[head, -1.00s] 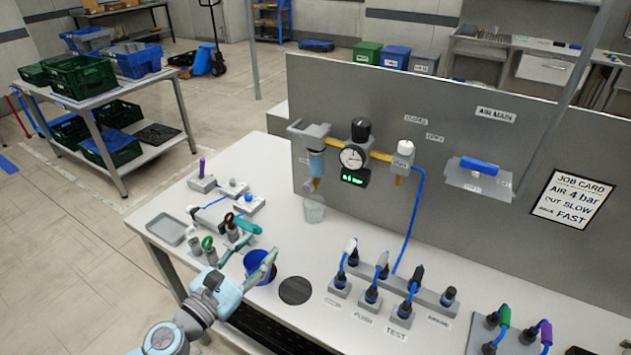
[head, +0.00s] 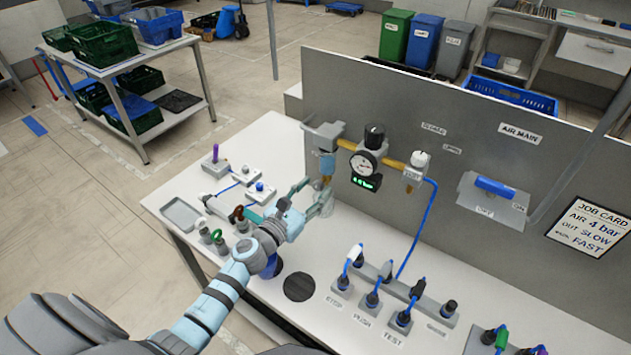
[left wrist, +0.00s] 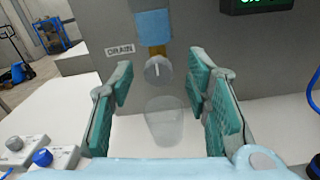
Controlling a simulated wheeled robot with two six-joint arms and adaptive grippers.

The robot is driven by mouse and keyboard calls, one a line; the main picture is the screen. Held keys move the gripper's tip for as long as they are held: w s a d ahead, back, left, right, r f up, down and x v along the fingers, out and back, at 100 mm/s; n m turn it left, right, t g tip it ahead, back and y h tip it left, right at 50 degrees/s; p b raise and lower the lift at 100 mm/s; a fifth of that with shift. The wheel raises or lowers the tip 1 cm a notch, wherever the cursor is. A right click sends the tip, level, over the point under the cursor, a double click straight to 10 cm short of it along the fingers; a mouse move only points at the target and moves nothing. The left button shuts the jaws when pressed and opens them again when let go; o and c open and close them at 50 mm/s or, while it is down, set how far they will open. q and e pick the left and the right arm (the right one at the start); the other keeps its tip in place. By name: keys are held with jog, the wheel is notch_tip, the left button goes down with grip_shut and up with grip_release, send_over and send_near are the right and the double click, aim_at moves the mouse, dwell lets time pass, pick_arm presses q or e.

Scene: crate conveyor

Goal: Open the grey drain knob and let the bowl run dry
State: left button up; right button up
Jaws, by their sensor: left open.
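The grey drain knob (left wrist: 158,70) sits below the blue filter bowl (left wrist: 154,24), beside the DRAIN label (left wrist: 120,50). The knob has a pale mark that points roughly upward. A clear cup (left wrist: 166,122) stands on the bench below it. My left gripper (left wrist: 162,85) is open, with the knob seen between its teal fingers and apart from both. In the head view my left gripper (head: 313,197) is at the panel, just below the bowl (head: 326,164), and hides most of the cup. I cannot tell the water level in the bowl. My right gripper is not in view.
The pressure gauge (head: 366,164) and regulator are on the panel right of the bowl. A blue hose (head: 430,225) runs down to several plug blocks (head: 395,300). A grey tray (head: 181,214) and small valves stand at the left of the bench.

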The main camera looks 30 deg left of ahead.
pick_arm(q)
jog(key=shift+w+f, duration=0.15)
jog(key=shift+w, duration=0.6)
jog(key=shift+s, duration=0.25)
jog(key=shift+c, duration=0.4)
grip_shut()
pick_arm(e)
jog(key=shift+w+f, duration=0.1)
